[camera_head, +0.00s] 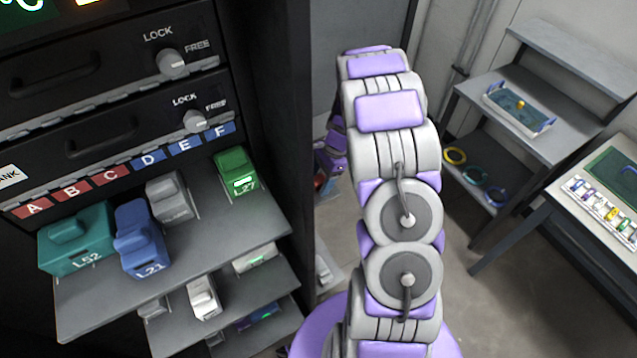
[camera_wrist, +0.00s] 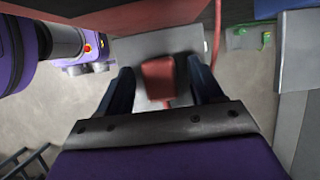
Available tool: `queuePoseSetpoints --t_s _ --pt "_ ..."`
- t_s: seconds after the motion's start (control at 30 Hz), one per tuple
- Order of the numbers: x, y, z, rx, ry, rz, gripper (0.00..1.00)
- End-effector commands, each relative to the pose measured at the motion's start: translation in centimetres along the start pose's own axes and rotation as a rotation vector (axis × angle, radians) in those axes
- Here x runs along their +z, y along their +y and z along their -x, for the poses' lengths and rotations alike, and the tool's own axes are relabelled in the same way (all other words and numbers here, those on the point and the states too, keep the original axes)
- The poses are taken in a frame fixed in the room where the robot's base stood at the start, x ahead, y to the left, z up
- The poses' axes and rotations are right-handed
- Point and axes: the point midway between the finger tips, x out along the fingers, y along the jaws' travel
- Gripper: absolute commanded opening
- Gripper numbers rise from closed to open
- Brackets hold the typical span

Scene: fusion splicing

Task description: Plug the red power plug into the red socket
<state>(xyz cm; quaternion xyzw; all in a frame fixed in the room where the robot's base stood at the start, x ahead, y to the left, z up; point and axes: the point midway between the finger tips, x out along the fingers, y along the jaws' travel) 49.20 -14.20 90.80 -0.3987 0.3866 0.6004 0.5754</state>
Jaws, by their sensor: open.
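My gripper (camera_wrist: 162,82) shows in the wrist view with its two dark fingers spread. A red block, which looks like the red power plug (camera_wrist: 158,78), lies between the fingers, with a gap visible on each side. A thin red cable (camera_wrist: 217,30) shows at the upper right of it, and a short red strand shows below it. In the head view my arm hides the gripper, and only a small red patch (camera_head: 319,183) shows beside it. I cannot make out the red socket in either view.
A dark rack with LOCK/FREE knobs (camera_head: 172,62) and a grey shelf (camera_head: 190,262) of coloured modules stands at left in the head view. A grey side table (camera_head: 560,140) and a white bench (camera_head: 575,225) stand at right. Floor between is clear.

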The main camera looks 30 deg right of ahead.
Motion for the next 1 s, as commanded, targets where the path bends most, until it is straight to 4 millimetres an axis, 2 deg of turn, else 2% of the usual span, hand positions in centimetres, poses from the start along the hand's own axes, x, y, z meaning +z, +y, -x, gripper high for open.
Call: queuePoseSetpoints --t_s 0.17,0.7,1.0 --pt "-0.14 0.01 0.13 -0.003 0.001 -0.002 0.65" --pt "-0.22 0.00 0.23 -0.005 0.001 -0.003 0.14" --pt "-0.13 -0.01 0.46 -0.006 0.001 -0.003 0.13"
